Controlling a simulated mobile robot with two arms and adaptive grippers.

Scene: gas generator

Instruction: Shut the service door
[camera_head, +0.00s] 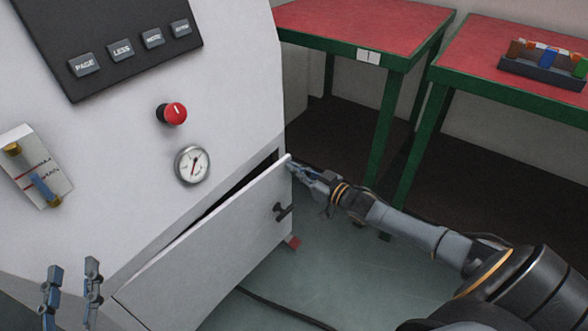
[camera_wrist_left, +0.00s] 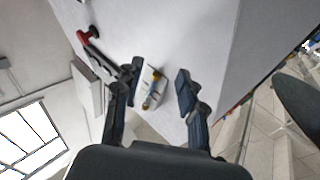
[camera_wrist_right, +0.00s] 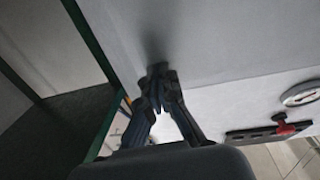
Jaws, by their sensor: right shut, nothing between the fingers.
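The service door (camera_head: 220,251) is a light grey panel low on the white generator cabinet. It stands partly open, with a dark gap along its top edge and a small dark handle (camera_head: 283,211) on its face. My right gripper (camera_head: 292,169) is shut and empty at the door's upper free corner; in the right wrist view its fingertips (camera_wrist_right: 158,72) are close to a grey panel, and I cannot tell whether they touch. My left gripper (camera_head: 72,282) is open and empty in front of the cabinet at the lower left, away from the handle.
The cabinet carries a red knob (camera_head: 171,113), a gauge (camera_head: 193,164), a button panel (camera_head: 120,40) and a switch plate (camera_head: 35,167). Red-topped tables (camera_head: 364,32) with green legs stand behind at the right. A black cable (camera_head: 285,310) lies on the open floor.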

